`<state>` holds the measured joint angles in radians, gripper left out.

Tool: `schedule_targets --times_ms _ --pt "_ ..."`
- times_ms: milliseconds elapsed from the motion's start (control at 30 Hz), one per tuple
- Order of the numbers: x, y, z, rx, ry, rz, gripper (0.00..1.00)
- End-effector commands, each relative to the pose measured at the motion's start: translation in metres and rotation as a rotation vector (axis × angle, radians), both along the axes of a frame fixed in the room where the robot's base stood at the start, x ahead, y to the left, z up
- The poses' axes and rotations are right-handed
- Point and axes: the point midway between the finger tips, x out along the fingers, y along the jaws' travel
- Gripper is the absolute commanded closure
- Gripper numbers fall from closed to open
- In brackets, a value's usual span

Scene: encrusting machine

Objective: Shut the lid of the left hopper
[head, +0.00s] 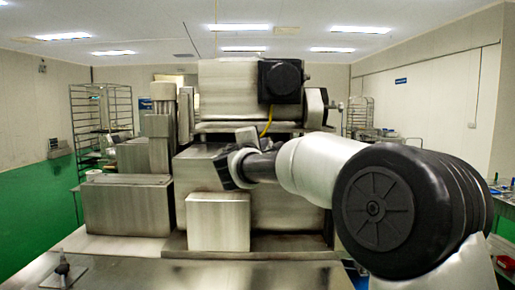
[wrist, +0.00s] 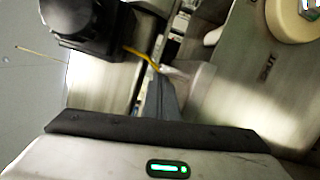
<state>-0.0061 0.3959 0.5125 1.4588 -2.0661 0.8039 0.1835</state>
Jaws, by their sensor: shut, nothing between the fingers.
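The steel encrusting machine (head: 285,125) stands in the middle of the head view. I cannot clearly tell the left hopper or its lid from the other steel blocks and upright plates, so the lid's position cannot be read. My gripper (head: 246,138) is in front of the machine, left of the yellow cable and below the black motor housing. In the wrist view my gripper (wrist: 160,100) has its grey fingers together, with nothing held. They point toward the machine parts. My arm hides part of the machine's right side.
A black motor housing (head: 283,80) sits on the machine's upper block, with a yellow cable (head: 267,122) below. Steel boxes (head: 128,208) stand left. A cream round part (wrist: 292,18) shows in the wrist view. A wire rack (head: 100,125) stands behind left. The front table (head: 200,274) is mostly clear.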

Motion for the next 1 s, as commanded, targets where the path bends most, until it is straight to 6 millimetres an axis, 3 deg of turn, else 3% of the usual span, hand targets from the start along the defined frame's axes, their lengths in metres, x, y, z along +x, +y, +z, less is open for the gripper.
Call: schedule_targets --times_ms 300,500,700,1000 --pt "-0.001 -0.080 -0.007 0.000 -0.007 -0.012 1.00" --pt "0.000 -0.121 -0.004 0.000 -0.005 -0.011 1.00" --pt "0.000 -0.143 -0.001 0.001 -0.003 -0.009 1.00" --pt "0.000 -0.150 0.001 -0.001 -0.003 -0.013 1.00"
